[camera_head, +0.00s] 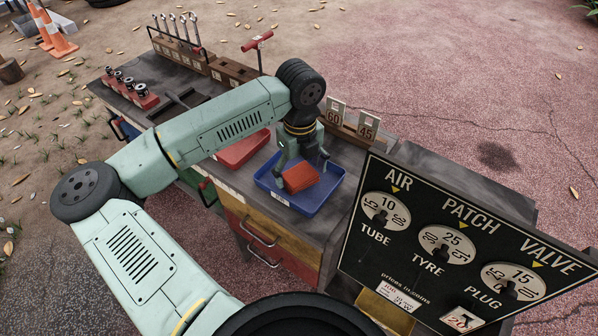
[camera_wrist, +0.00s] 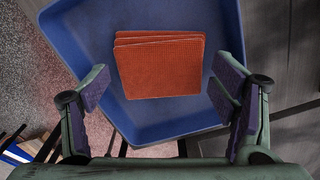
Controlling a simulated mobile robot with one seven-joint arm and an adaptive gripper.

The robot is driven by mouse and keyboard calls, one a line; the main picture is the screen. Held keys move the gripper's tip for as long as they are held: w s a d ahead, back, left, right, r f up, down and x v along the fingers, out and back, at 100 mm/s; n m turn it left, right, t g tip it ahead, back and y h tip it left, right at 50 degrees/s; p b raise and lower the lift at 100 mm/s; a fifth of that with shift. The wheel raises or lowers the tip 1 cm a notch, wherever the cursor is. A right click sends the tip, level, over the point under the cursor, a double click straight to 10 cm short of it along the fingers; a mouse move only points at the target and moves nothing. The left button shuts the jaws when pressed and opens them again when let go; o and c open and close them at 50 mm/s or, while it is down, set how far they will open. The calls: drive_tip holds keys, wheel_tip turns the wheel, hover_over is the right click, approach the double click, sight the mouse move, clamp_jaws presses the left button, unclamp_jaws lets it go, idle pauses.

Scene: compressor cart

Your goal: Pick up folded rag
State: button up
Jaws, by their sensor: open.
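The folded rag (camera_head: 299,177) is orange-red and lies in a blue tray (camera_head: 325,196) on the cart top. In the wrist view the rag (camera_wrist: 160,68) shows as a stack of folded layers lying flat, with blue tray floor (camera_wrist: 150,120) around it. My gripper (camera_head: 302,161) is above the tray, close to the rag. In the wrist view my gripper (camera_wrist: 158,90) is open, its purple-padded fingers wide apart on the left and right, with the rag between and beyond them. I cannot tell the exact height gap. No finger visibly touches the rag.
A red tray (camera_head: 243,150) lies left of the blue one. Number cards (camera_head: 352,120) stand behind it. A black price sign (camera_head: 460,240) rises at the right front. A red-handled tool (camera_head: 257,42), wrenches (camera_head: 178,27) and sockets (camera_head: 131,85) are farther back. Grey cart top (camera_head: 440,185) is free at the right.

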drive_tip(key=shift+f, duration=0.25)
drive_tip(key=shift+c, duration=0.4)
drive_tip(key=c, duration=0.9)
drive_tip(key=shift+c, duration=0.2)
drive_tip(key=shift+r, duration=0.1)
